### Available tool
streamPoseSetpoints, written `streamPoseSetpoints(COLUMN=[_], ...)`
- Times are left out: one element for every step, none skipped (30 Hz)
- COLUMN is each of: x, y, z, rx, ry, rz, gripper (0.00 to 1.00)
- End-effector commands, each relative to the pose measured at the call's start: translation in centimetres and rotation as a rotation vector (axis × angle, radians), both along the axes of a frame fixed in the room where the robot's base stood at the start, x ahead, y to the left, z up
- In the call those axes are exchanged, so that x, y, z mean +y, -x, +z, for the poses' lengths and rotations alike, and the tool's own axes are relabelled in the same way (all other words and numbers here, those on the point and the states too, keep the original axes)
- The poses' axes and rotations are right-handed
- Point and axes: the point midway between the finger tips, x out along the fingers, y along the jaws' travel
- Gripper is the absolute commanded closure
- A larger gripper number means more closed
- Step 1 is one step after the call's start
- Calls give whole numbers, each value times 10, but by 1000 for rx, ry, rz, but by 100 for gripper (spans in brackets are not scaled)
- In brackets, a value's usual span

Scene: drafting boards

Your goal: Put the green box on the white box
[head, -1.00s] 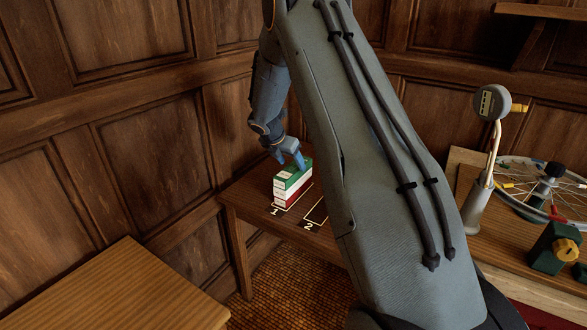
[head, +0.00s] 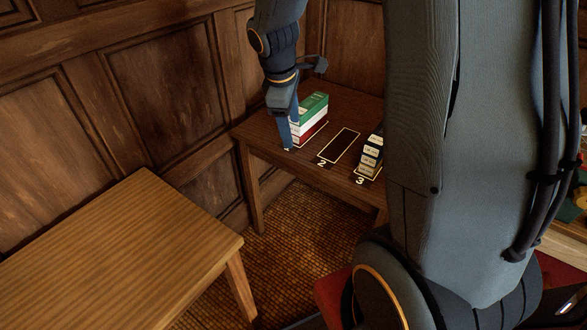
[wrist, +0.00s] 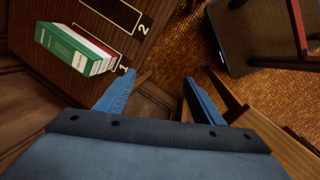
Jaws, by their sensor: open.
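The green box (head: 314,105) lies on top of the white box (head: 311,118), and a red box (head: 313,131) is under the white one. The stack stands at the spot marked 1 on the dark table. In the wrist view the green box (wrist: 66,49) is at the upper left, with the edge of the white box (wrist: 91,43) beside it. My gripper (head: 287,147) is low at the left, near side of the stack, in front of part of it. In the wrist view my gripper (wrist: 160,77) is open and empty, with the stack outside its fingers.
The outlined spot 2 (head: 339,146) is empty. A stack of small pale-labelled boxes (head: 371,153) stands at spot 3. A bare wooden table (head: 120,240) is at the left front. Panelled walls stand close behind the dark table (head: 262,133).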

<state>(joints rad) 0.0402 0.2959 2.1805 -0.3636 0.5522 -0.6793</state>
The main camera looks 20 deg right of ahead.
Motion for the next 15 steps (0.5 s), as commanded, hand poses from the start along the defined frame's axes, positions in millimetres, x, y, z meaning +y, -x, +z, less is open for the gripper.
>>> streamPoseSetpoints(x=[15, 23, 32, 39, 44, 51, 55, 59, 63, 65, 67, 66, 67, 67, 67], y=[33, 49, 71, 86, 99, 116, 126, 135, 145, 151, 156, 160, 162, 164, 165], z=[1, 0, -1, -2, -4, -5, -6, -7, -8, -9, -9, -10, -10, -10, -10], rx=[-11, -16, -21, -22, -23, -22, -22, -21, -19, -19, -19, -18, -17, -16, -15], ry=[-57, -89, -128, -153, -175, -199, -216, -229, -243, -251, -257, -263, -265, -267, -268], rz=[-152, -247, -368, -452, -531, -625, -687, -743, -802, -839, -868, -898, -912, -921, -928], gripper=[38, 38, 38, 38, 38, 38, 38, 38, 38, 38, 38, 38, 38, 38, 38])
